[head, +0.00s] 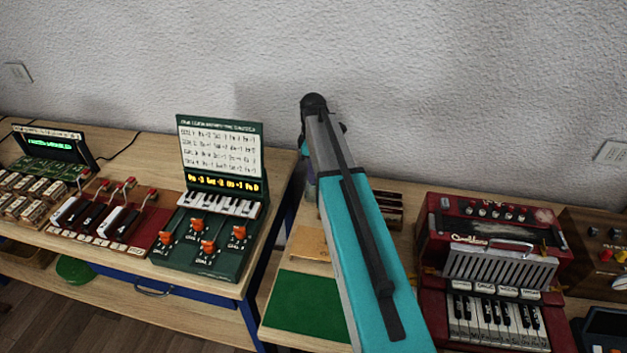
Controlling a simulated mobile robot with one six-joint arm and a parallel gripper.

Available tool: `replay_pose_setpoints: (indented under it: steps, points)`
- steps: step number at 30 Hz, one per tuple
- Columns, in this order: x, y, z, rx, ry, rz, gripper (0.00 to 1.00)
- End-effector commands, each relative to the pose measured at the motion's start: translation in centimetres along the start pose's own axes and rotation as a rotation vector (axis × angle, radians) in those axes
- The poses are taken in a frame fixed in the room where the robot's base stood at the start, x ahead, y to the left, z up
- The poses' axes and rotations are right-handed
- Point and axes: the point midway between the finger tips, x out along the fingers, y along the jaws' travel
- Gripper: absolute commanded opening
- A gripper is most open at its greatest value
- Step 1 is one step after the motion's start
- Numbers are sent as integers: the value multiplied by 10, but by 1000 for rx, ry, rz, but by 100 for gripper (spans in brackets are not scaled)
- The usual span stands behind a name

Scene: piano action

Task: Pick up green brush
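I cannot make out a green brush in the head view. My teal and grey arm rises from the bottom centre to a dark joint near the wall and hides part of the right table. My gripper cannot be seen; the arm covers the area behind it. A flat green mat (310,303) lies on the right table, just left of my arm. A tan flat piece (311,243) lies beyond the mat.
A green keyboard device with an upright panel (220,150) stands on the left table (150,150). A red accordion-like instrument (495,255) is on the right, beside a brown control box (600,245). Dark red slotted items (388,207) sit behind my arm. A round green object (75,270) is low at left.

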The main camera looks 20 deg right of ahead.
Motion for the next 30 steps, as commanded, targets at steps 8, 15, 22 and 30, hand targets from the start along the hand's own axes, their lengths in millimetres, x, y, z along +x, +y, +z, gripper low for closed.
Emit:
replay_pose_setpoints:
  steps: [8,15,22,30]
  points:
    - [0,0,0,-1,0,0,9]
    - [0,0,-1,-1,0,0,0]
    - [-2,0,-1,-1,0,0,0]
    - [-18,0,-1,-1,0,1,0]
